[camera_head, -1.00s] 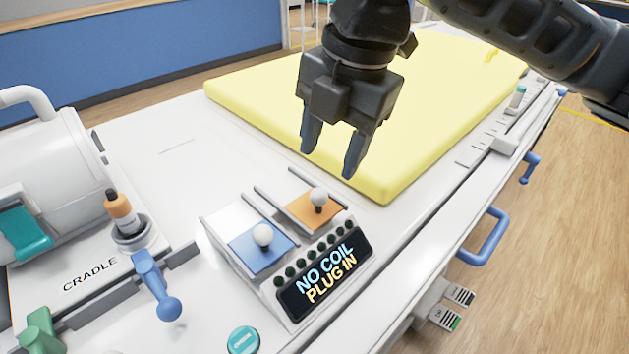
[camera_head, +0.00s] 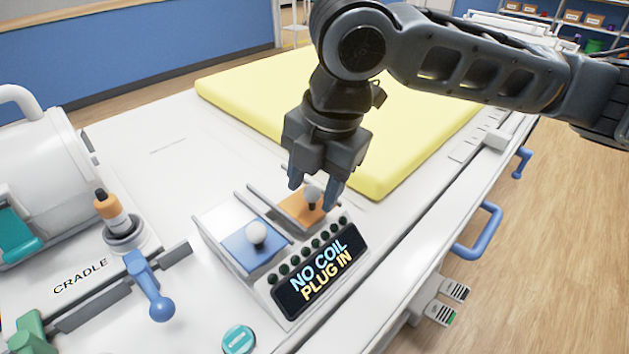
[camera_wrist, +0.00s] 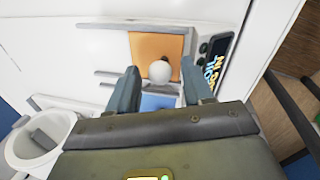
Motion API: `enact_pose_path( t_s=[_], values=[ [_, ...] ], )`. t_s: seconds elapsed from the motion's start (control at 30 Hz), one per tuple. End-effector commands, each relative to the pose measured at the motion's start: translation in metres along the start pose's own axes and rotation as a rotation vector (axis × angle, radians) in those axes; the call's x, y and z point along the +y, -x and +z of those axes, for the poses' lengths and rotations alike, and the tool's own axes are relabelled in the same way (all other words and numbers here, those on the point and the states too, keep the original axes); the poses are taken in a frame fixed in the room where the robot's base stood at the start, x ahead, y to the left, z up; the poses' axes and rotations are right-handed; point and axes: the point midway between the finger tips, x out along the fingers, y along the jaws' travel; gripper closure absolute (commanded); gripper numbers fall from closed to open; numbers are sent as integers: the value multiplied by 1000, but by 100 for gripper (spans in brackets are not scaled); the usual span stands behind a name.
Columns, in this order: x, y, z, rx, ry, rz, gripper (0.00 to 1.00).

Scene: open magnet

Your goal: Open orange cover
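The orange cover (camera_head: 297,210) is a flat square plate with a white ball knob (camera_head: 311,194) on a dark stem. It lies flat between rails on the white console. My gripper (camera_head: 316,193) is pointed down over it, with its two fingers apart on either side of the knob. In the wrist view the orange cover (camera_wrist: 152,47) and its white knob (camera_wrist: 160,72) show between the open fingertips (camera_wrist: 162,88). Nothing is held. I cannot tell whether a finger touches the knob. The fingers hide part of the cover in the head view.
A blue cover (camera_head: 246,250) with a white knob sits beside the orange one. A display panel (camera_head: 320,272) reads "NO COIL PLUG IN". A yellow mat (camera_head: 400,165) lies behind. A cradle with an orange-and-white bottle (camera_head: 112,213) stands at left.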

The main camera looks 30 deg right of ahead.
Motion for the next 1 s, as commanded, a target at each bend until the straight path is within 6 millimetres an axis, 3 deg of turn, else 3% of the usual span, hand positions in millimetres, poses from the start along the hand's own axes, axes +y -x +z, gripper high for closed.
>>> enact_pose_path(
  t_s=[0.07,0.5,0.87,1.0],
  values=[
    [0,0,0,0,0,0,57],
    [0,0,0,0,0,0,99],
    [2,0,0,0,0,0,100],
    [21,-3,3,1,-1,1,100]
  ],
)
